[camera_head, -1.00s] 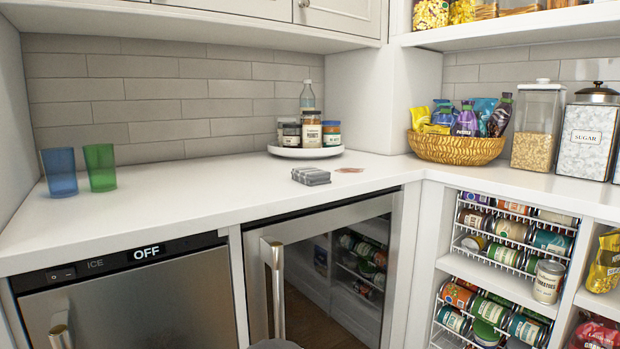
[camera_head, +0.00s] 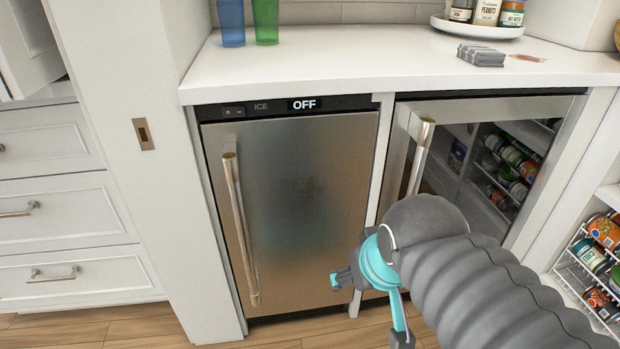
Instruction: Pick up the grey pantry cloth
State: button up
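The grey pantry cloth (camera_head: 481,56) lies folded on the white counter (camera_head: 340,62), near its front edge at the upper right, above the glass-door fridge. My gripper (camera_head: 368,308) is low in front of the steel ice maker, well below the counter and to the left of the cloth. Its two turquoise-and-grey fingers are spread apart, with nothing seen between them. My grey arm covers part of the glass-door fridge.
A round white tray (camera_head: 445,24) with jars stands behind the cloth, and a reddish flat patch (camera_head: 525,56) lies right of it. A blue glass (camera_head: 231,24) and a green glass (camera_head: 265,22) stand at the left. Handles of the ice maker (camera_head: 240,230) and fridge (camera_head: 420,155) stick out.

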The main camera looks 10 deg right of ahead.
aim_at(480, 56)
jog(key=k, duration=1.15)
jog(key=z, duration=0.85)
jog(key=i, duration=1.6)
jog(key=u, duration=0.7)
